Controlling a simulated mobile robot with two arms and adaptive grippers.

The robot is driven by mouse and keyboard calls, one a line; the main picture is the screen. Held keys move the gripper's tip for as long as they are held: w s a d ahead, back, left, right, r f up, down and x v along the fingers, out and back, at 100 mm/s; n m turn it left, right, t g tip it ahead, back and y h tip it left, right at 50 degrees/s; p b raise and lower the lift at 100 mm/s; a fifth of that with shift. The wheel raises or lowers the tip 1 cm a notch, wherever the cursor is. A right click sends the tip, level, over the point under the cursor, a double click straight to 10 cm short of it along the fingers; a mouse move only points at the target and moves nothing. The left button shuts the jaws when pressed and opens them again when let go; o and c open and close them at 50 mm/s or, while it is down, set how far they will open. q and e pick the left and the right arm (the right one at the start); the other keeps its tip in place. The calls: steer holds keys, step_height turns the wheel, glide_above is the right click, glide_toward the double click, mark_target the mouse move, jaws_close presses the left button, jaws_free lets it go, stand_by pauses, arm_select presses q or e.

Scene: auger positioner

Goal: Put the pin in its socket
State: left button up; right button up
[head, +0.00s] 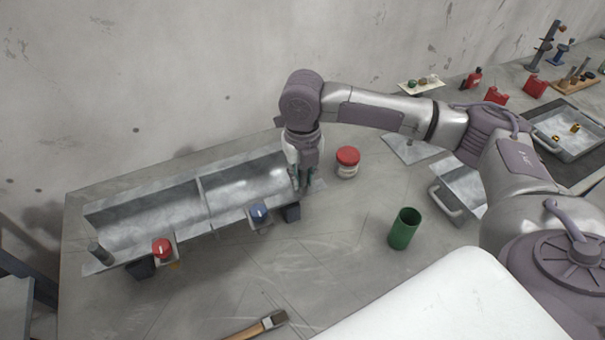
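My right gripper (302,182) points down at the right end of a long grey metal trough (150,207). Its fingers are small and dark here, and I cannot tell whether they are open or shut or hold anything. A short dark grey cylinder (100,253) stands upright at the trough's left end; I cannot tell whether it is the pin. I cannot make out the socket; the gripper hides part of the trough's right end. My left gripper is not in view.
A red knob (162,248) and a blue knob (258,212) sit along the trough's front. A red-lidded jar (347,162) stands right of the gripper, a green cup (404,229) farther right. A brush (262,326) lies in front. The table between is clear.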

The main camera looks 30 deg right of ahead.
steer(key=shift+o, duration=1.4)
step_height(320, 180, up, 12)
steer(key=b, duration=0.2)
steer(key=shift+r+b, duration=0.15)
steer(key=shift+b, duration=0.15)
